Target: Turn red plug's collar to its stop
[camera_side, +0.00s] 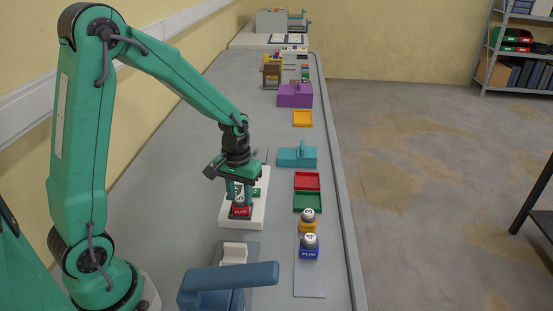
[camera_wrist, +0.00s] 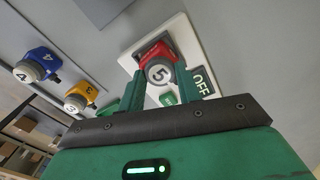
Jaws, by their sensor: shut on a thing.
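The red plug (camera_side: 240,212) stands on a white socket box (camera_side: 229,223) on the bench, under my gripper. In the wrist view the red plug (camera_wrist: 155,54) shows its round grey collar marked 5 (camera_wrist: 160,73) between my two green fingers. My gripper (camera_side: 239,193) points down and is shut on the collar; in the wrist view the fingers (camera_wrist: 162,84) sit on either side of it. An OFF label (camera_wrist: 203,82) and a green button (camera_wrist: 168,99) show on the white box. Whether the collar is at its stop cannot be told.
A yellow plug marked 3 (camera_side: 307,222) and a blue plug marked 4 (camera_side: 310,247) stand on a grey strip to the right. Red (camera_side: 307,180) and green (camera_side: 308,202) trays lie behind them. A blue-grey handled block (camera_side: 229,283) stands in front.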

